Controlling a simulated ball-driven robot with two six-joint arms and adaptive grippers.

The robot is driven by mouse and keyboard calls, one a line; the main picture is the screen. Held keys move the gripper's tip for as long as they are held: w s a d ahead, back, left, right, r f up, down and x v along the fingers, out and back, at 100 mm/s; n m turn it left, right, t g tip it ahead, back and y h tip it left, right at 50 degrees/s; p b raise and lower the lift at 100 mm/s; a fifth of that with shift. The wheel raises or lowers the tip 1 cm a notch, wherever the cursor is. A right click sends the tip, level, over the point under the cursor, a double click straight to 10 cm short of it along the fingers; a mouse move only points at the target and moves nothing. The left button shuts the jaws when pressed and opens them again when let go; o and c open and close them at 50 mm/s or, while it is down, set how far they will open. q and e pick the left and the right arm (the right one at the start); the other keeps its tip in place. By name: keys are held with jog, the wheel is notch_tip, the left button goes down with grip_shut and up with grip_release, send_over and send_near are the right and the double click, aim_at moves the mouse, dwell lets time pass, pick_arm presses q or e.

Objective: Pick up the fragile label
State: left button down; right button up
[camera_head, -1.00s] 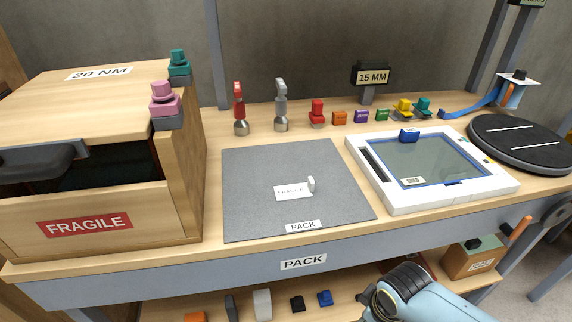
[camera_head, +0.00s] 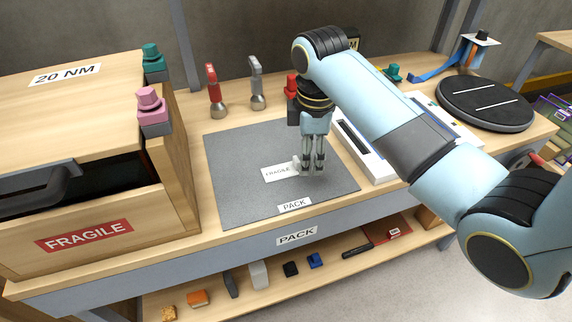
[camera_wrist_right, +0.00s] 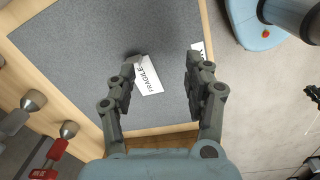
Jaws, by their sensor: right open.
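The fragile label (camera_head: 277,173) is a small white card with the word FRAGILE, lying on the grey mat (camera_head: 233,200) marked PACK. A small pale upright tab stands at its right end, now partly hidden by my fingers in the head view. In the right wrist view the label (camera_wrist_right: 149,79) lies beside the left finger. My right gripper (camera_head: 312,174) points down over the mat at the label's right end, open; its fingers (camera_wrist_right: 160,75) are spread and nothing is seen held between them. My left gripper is not in view.
A wooden crate (camera_head: 165,205) with a red FRAGILE sign stands left. Red (camera_head: 214,92) and grey (camera_head: 256,85) suction tools stand behind the mat. A white framed tray (camera_head: 365,165) and a dark round turntable (camera_head: 485,103) are right. The mat's left part is clear.

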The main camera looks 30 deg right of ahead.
aim_at(295, 159)
jog(key=w+r+n, duration=0.3)
jog(key=w+r, duration=0.2)
jog(key=shift+n+g, duration=0.3)
jog(key=shift+g, duration=0.1)
notch_tip(295, 159, down, 10)
jog(key=shift+w+d+f, duration=0.1)
jog(key=shift+w+f, duration=0.05)
jog(key=shift+f, duration=0.1)
jog(key=c, duration=0.8)
